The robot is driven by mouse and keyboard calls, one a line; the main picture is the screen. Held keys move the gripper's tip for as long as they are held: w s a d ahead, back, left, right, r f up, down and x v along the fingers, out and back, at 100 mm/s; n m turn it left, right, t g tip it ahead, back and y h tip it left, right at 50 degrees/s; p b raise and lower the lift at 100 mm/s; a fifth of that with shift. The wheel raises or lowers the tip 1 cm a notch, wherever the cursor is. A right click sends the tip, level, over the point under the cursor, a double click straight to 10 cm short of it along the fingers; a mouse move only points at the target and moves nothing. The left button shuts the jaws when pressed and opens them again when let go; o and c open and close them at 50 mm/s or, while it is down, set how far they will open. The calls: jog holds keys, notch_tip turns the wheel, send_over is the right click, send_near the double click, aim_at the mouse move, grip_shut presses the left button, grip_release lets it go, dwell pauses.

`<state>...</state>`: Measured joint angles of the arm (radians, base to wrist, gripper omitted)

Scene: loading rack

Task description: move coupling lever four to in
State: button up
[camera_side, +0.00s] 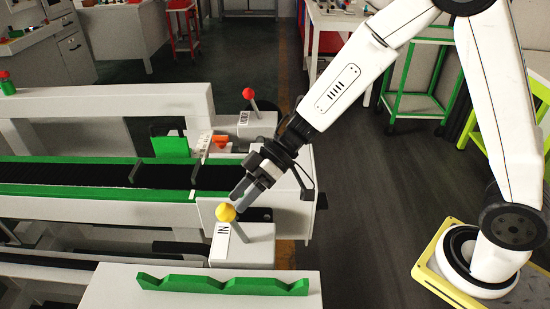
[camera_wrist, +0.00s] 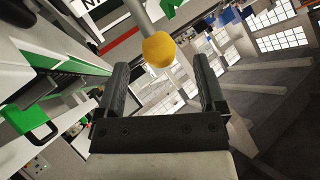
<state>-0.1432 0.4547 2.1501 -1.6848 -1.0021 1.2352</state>
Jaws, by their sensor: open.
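A lever with a yellow ball knob (camera_side: 226,212) stands on a white block with a label reading "IN" (camera_side: 221,243). My gripper (camera_side: 240,193) is open just above and to the right of this knob in the side view. In the wrist view the yellow knob (camera_wrist: 158,50) appears in the gap between the two dark fingertips of my gripper (camera_wrist: 160,72), slightly past their tips. Its grey rod runs up out of the picture. I cannot tell whether a finger touches the knob. No lever number is readable.
A second lever with a red knob (camera_side: 248,93) stands farther back on another labelled block. A green and black conveyor (camera_side: 80,171) runs to the left. A white panel with a green notched strip (camera_side: 222,285) lies in front. Open floor (camera_side: 375,200) is at right.

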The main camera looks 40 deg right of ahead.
jog(key=shift+v, duration=1.9)
jog(key=shift+w, duration=0.1)
